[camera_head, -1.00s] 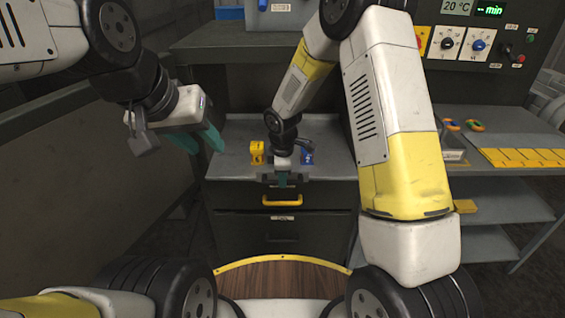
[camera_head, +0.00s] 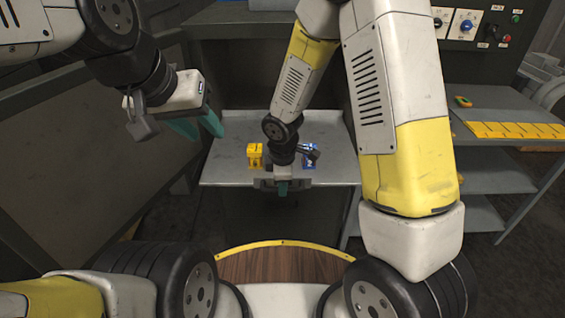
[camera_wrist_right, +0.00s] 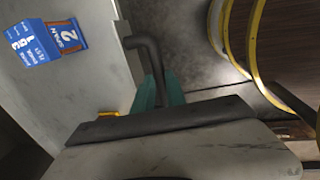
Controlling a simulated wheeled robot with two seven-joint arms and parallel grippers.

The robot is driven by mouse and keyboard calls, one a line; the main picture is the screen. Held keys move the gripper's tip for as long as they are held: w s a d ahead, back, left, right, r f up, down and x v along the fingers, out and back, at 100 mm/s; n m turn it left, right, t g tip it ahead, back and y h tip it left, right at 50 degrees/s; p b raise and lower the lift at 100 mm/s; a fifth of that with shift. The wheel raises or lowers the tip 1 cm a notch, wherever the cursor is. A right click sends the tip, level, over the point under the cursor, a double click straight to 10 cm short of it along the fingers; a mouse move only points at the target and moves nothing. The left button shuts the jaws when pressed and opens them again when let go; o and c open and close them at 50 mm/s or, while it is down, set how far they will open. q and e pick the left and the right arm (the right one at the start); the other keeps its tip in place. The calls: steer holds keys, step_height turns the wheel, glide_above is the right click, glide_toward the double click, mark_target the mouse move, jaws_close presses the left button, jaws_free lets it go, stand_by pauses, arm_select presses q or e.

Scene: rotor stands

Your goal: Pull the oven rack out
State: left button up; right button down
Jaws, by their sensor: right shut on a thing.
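The oven rack is a grey flat tray (camera_head: 225,172), jutting out over the dark cabinet front in the head view. It also fills the left of the right wrist view (camera_wrist_right: 95,75). My right gripper (camera_head: 281,187) is at its front edge. In the right wrist view a dark bent handle bar (camera_wrist_right: 146,48) runs between the teal fingers (camera_wrist_right: 159,92), which are shut on it. A yellow block (camera_head: 255,154) and a blue block (camera_head: 309,161) stand on the rack. My left gripper (camera_head: 197,127) hangs open and empty, left of the rack and apart from it.
A side shelf with a yellow strip (camera_head: 515,130) stands at the right. A control panel with knobs (camera_head: 466,22) is at the upper right. A dark wall panel (camera_head: 75,165) is at the left. My curved yellow-rimmed base lies close in front of the rack.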

steer(key=shift+s, duration=0.3)
steer(key=c, duration=1.4)
jaws_free()
steer(key=shift+o, duration=0.2)
step_height(320, 180, up, 8)
steer(key=s, duration=0.1)
steer(key=shift+s+f, duration=0.15)
steer(key=shift+s, duration=0.05)
